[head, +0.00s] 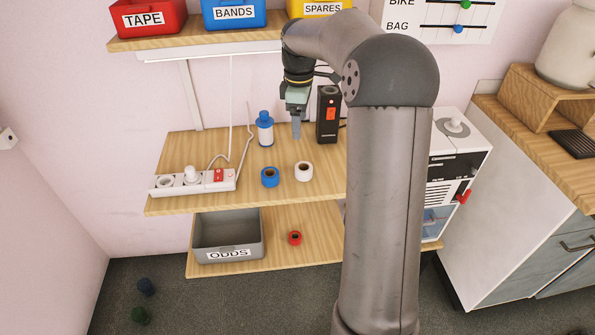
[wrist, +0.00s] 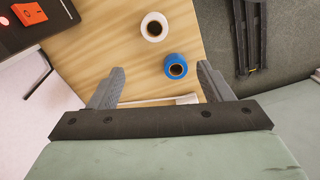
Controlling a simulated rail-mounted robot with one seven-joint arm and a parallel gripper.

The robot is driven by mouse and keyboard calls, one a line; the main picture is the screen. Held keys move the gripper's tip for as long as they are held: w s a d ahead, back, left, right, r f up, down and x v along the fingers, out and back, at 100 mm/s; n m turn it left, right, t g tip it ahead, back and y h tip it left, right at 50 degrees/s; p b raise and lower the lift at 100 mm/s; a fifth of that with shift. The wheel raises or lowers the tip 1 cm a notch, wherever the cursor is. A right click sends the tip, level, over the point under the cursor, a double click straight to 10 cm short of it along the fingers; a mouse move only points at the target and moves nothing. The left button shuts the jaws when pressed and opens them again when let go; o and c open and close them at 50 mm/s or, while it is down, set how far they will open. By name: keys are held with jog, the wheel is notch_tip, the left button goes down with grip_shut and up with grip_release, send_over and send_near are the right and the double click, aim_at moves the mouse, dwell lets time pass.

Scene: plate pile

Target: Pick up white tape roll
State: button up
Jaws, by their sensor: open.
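The white tape roll (head: 304,171) lies flat on the middle wooden shelf, with its dark core facing up. It also shows in the wrist view (wrist: 154,27) near the top centre. A blue tape roll (head: 270,177) lies just left of it; in the wrist view the blue roll (wrist: 176,67) is nearer to my fingers. My gripper (head: 296,130) is above the back of the shelf, pointing down. In the wrist view my gripper (wrist: 160,88) has its two fingers wide apart with nothing between them. Both rolls lie beyond the fingertips.
A blue-capped bottle (head: 265,130) and a black device (head: 328,115) stand behind the rolls. A power strip (head: 193,182) lies at the shelf's left. Below are an ODDS bin (head: 228,240) and a red roll (head: 295,238). An upper shelf (head: 195,38) holds labelled bins.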

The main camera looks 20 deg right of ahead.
send_over(302, 166)
notch_tip(302, 166, down, 12)
jog(key=shift+a+f+p, duration=0.1)
jog(key=shift+a+p, duration=0.05)
jog(key=shift+p, duration=0.15)
jog(key=shift+s+f+p, duration=0.1)
jog(key=shift+f+p, duration=0.3)
jog(key=shift+f, duration=2.35)
jog(key=shift+c, duration=0.3)
jog(key=c, duration=1)
